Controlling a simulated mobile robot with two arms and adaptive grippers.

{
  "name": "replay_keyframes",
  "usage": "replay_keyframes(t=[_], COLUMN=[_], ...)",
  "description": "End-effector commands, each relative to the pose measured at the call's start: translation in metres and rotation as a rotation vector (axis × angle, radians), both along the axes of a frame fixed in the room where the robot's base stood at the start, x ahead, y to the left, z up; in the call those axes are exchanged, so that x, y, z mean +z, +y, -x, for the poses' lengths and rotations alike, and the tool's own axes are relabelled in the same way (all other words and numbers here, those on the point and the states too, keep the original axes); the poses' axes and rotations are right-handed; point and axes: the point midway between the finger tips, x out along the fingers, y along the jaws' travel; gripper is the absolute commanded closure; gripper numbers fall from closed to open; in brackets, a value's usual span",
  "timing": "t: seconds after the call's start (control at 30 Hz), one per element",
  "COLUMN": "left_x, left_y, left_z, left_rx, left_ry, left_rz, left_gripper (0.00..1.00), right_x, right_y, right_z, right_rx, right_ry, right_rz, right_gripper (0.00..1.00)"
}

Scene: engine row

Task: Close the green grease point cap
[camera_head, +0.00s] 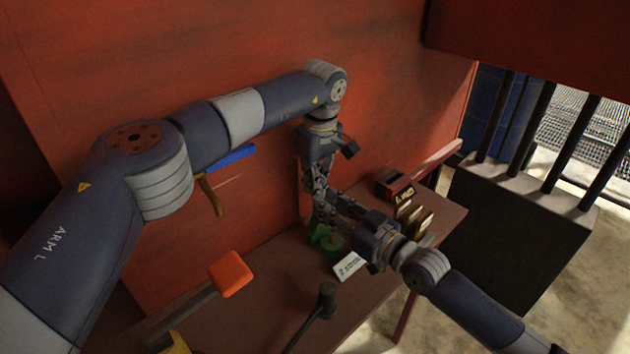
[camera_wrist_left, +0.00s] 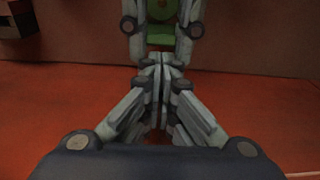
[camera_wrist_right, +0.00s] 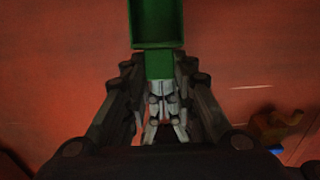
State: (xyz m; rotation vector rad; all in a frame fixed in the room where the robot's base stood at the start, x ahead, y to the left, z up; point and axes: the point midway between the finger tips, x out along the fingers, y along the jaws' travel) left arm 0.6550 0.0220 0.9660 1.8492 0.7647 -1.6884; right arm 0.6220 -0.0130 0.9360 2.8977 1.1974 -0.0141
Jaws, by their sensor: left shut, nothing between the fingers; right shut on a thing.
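The green grease point (camera_head: 323,238) stands on the brown ledge against the red wall, partly hidden by my grippers. A hollow square green cap (camera_wrist_right: 157,45) shows at the top of the right wrist view, with a green part running down between my right fingers. Green also shows between those fingers in the left wrist view (camera_wrist_left: 161,37). My right gripper (camera_wrist_right: 158,75) is shut on this green piece. My left gripper (camera_wrist_left: 161,62) is shut and empty, its tips close to the right fingers; I cannot tell whether they touch. The cap's exact angle is unclear.
A white label plate (camera_head: 349,266) lies right of the grease point. A black-knobbed lever (camera_head: 326,292) and an orange-ended lever (camera_head: 230,273) stand in front. Brass pieces (camera_head: 411,213) and a dark box (camera_head: 395,187) sit to the right. A blue handle (camera_head: 232,155) is on the wall.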

Motion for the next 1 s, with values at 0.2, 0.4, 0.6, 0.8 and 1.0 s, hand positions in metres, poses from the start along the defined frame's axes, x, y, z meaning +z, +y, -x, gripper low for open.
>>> replay_keyframes(t=[0.2,0.4,0.6,0.8,1.0], left_x=[-0.001,-0.004,-0.005,-0.005,-0.004], left_y=[-0.003,-0.014,-0.017,-0.016,-0.013], left_z=[0.003,0.014,0.016,0.016,0.013], left_rx=[-0.002,-0.007,-0.011,-0.01,-0.005], left_ry=[0.001,0.007,0.012,0.012,0.005], left_rz=[0.001,0.005,0.005,0.004,0.002], left_gripper=[1.0,1.0,1.0,1.0,1.0], right_x=[-0.013,-0.013,-0.012,-0.011,-0.01], right_y=[0.0,0.001,0.001,0.001,0.001], right_z=[0.002,0.002,0.002,0.002,0.001], right_rx=[0.002,0.002,0.003,0.003,0.002], right_ry=[0.024,0.023,0.023,0.022,0.021], right_rz=[0.016,0.015,0.012,0.012,0.012], right_gripper=[1.0,1.0,1.0,0.55,0.55])
